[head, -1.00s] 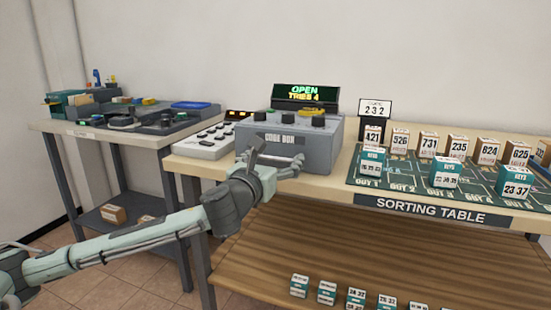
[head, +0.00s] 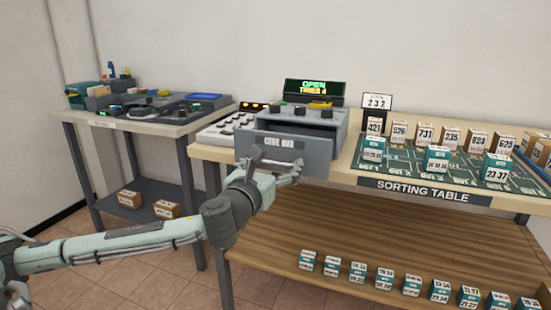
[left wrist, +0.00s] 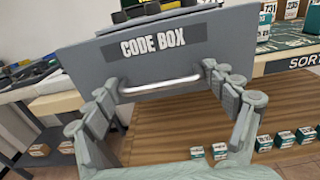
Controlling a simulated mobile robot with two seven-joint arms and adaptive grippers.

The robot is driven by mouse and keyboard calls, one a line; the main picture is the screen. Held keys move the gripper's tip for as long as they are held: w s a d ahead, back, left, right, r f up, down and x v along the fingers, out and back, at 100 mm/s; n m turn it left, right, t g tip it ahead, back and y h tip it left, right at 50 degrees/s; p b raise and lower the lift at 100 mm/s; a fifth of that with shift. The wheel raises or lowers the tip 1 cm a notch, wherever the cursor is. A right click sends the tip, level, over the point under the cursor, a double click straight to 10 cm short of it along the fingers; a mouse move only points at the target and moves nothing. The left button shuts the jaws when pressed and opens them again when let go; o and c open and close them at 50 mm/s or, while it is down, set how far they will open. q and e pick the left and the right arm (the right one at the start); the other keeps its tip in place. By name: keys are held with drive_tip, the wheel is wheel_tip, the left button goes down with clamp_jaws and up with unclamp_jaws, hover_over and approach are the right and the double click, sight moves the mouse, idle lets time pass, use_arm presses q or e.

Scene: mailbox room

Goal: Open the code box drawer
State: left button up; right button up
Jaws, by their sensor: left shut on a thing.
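The code box (head: 330,117) is a grey box on the wooden table, with a row of dark knobs on top and a display (head: 314,91) behind reading OPEN. Its drawer (head: 314,149), labelled CODE BOX, stands pulled out towards me, with a dark gap behind the front panel. The left wrist view shows the drawer front (left wrist: 105,58) close up, with its pale bar handle (left wrist: 160,87) between my fingers. My left gripper (head: 274,164) is shut on that handle; it also shows in the left wrist view (left wrist: 161,79). My right gripper is not in view.
A white keypad (head: 222,131) lies left of the box. The sorting table's green mat (head: 400,160) with numbered boxes is on the right. A lower shelf (head: 350,235) holds several small boxes. A second table (head: 160,127) with equipment stands at left.

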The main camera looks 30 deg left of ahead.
use_arm(q)
drive_tip(key=shift+w+d, duration=0.1)
drive_tip(key=o, duration=1.4)
drive_tip(key=v, duration=0.7)
drive_tip(key=shift+s, duration=0.25)
